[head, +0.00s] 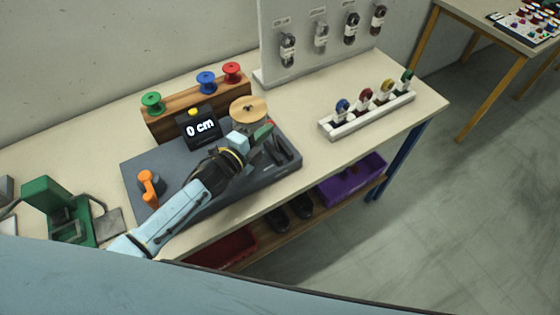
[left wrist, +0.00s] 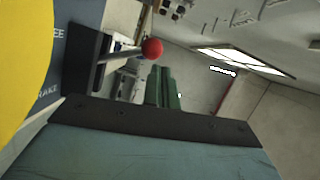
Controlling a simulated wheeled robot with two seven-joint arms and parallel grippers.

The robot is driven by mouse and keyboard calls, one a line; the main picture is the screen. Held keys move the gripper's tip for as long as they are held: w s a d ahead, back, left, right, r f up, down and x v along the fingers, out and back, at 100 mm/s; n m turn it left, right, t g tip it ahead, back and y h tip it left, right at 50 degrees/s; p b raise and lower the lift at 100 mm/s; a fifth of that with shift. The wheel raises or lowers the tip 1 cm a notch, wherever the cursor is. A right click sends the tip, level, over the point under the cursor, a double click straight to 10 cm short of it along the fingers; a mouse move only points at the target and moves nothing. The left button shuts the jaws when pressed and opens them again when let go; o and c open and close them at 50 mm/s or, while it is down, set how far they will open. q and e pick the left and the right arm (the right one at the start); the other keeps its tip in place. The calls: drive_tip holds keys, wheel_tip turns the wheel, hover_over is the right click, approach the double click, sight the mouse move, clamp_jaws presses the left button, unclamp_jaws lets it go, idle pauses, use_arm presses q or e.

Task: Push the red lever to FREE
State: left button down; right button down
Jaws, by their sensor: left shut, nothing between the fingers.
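The red lever's ball knob (left wrist: 152,48) shows in the left wrist view on a thin metal stem that comes out of a black slotted housing (left wrist: 80,60). Partly cut-off lettering beside the slot reads "EE" at the top and "RAKE" lower down; I cannot tell exactly which end the stem is at. My left gripper (head: 263,133) has green fingers, over the right part of the dark grey machine base (head: 140,182). The fingers (left wrist: 165,88) are shut and empty, apparently apart from the knob. In the head view I cannot make out the lever.
A display (head: 201,129) reading "0 cm" and a wooden disc (head: 248,108) stand behind my left arm. An orange crank (head: 148,187) is at left. A spool rack (head: 180,118) stands behind, a white lace holder (head: 370,115) at right. Bare tabletop lies between base and holder.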

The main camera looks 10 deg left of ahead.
use_arm(q)
drive_tip(key=shift+w+a, duration=0.3)
drive_tip(key=shift+a, duration=0.05)
drive_tip(key=shift+a, duration=0.1)
idle(0.4)
drive_tip(key=s+a+r+p, duration=0.1)
drive_tip(key=s+a+r, duration=0.1)
drive_tip(key=s, duration=0.4)
drive_tip(key=s+a+r+p, duration=0.1)
drive_tip(key=s+a+r, duration=0.1)
drive_tip(key=s, duration=0.3)
drive_tip(key=shift+s, duration=0.4)
